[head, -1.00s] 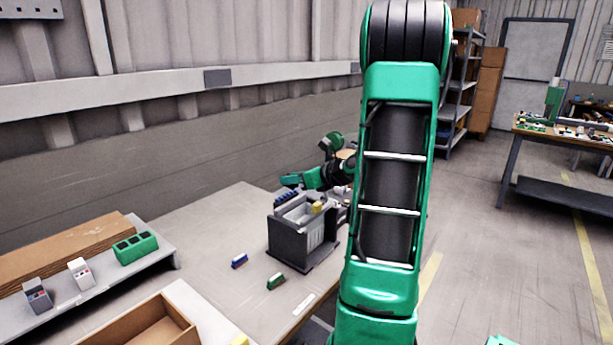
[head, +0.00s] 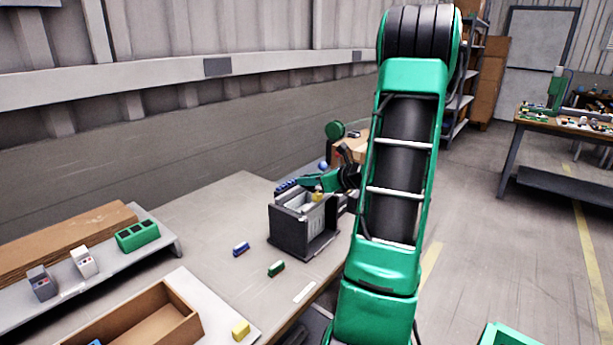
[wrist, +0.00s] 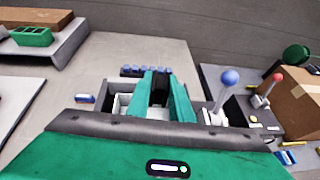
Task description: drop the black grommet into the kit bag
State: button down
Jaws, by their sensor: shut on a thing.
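My gripper (wrist: 160,92) has green fingers shut on a small black piece, the black grommet (wrist: 160,88), in the wrist view. In the head view my gripper (head: 312,184) is above a dark grey box-shaped holder (head: 290,232), and the grommet is too small to make out there. A pale lining or pouch, likely the kit bag (head: 298,203), shows in the holder's top opening. It also shows pale beside the left finger in the wrist view (wrist: 121,103). The fingers and my wrist hide much of the opening.
A row of blue pieces (wrist: 145,71) lies beyond the holder. Levers with a blue ball (wrist: 230,77) and a red ball (wrist: 277,77), plus a cardboard box (wrist: 303,96), stand right.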

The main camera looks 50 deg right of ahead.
jog(key=shift+f, duration=0.1)
jog(key=c, duration=1.5)
grip_release()
jog(key=v, duration=1)
jog(key=shift+s+a, duration=0.1)
jog(key=shift+s, duration=0.2)
